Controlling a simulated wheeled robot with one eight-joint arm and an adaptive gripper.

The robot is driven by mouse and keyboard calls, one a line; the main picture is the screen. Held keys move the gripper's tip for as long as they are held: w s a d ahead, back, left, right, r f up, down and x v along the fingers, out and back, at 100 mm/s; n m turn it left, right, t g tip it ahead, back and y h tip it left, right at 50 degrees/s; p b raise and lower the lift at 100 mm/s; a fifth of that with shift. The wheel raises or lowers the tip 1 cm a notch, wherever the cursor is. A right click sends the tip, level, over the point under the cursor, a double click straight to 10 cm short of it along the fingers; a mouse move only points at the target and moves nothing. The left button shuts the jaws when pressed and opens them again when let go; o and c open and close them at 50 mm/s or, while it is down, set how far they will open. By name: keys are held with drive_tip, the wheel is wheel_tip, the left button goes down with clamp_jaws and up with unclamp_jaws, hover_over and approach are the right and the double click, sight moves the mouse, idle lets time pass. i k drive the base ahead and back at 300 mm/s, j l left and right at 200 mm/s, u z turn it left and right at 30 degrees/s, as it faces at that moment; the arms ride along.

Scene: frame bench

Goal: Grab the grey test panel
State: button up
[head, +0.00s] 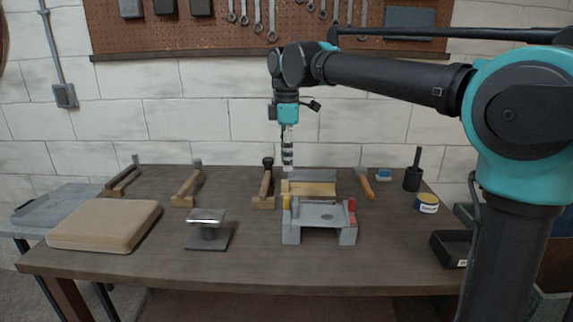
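My gripper (288,163) points straight down over the back middle of the bench. It is small here, and I cannot tell whether its fingers are open or shut. Just right of the fingertips a grey panel (313,176) shows behind a tan wooden piece (312,189); its lower part is hidden. In front, a grey plate (322,214) with a small hole lies across a grey block fixture (291,234). I cannot tell for certain which grey piece is the test panel.
On the bench (160,262) are a tan pad (105,225), a small metal stand (208,228), several clamps or hammers along the back, a tin (427,203), a black cup (412,179) and a black tray (450,248). The front strip is clear. A pegboard (235,35) hangs behind.

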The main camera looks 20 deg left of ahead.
sight(304, 215)
drive_tip(key=k, duration=1)
